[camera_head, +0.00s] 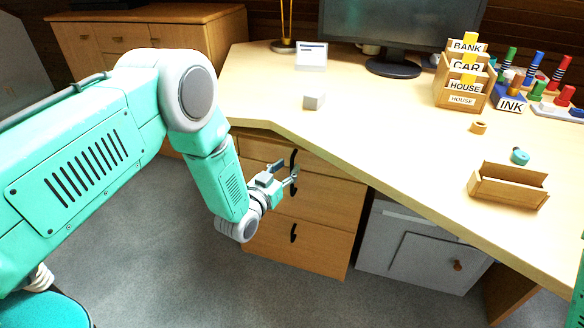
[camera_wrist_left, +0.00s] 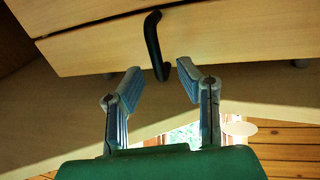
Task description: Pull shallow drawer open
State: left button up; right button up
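The shallow drawer (camera_head: 262,150) is the thin top front of the wooden drawer unit under the desk. It looks closed, with a black curved handle (camera_head: 293,157). My left gripper (camera_head: 284,178) is in front of the unit, close to the upper handles. In the left wrist view my left gripper (camera_wrist_left: 159,72) is open, its two fingers apart. A black handle (camera_wrist_left: 153,42) on a wooden drawer front (camera_wrist_left: 100,45) has its lower end between the fingertips, with gaps on both sides. I cannot tell which drawer this is. My right gripper is not in view.
Below are a middle drawer (camera_head: 325,198) and a bottom drawer (camera_head: 300,243) with black handles. The desk top (camera_head: 400,135) overhangs the unit. A grey cabinet (camera_head: 415,245) stands to the right. A small grey block (camera_head: 313,101) lies on the desk. The floor (camera_head: 190,255) before the drawers is clear.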

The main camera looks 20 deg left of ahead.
aim_at(291, 164)
pick_arm(q)
jog(key=shift+b+x, duration=0.3)
jog(key=shift+x, duration=1.2)
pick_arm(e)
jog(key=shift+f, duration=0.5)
pick_arm(q)
grip_shut()
jog(key=shift+s, duration=0.15)
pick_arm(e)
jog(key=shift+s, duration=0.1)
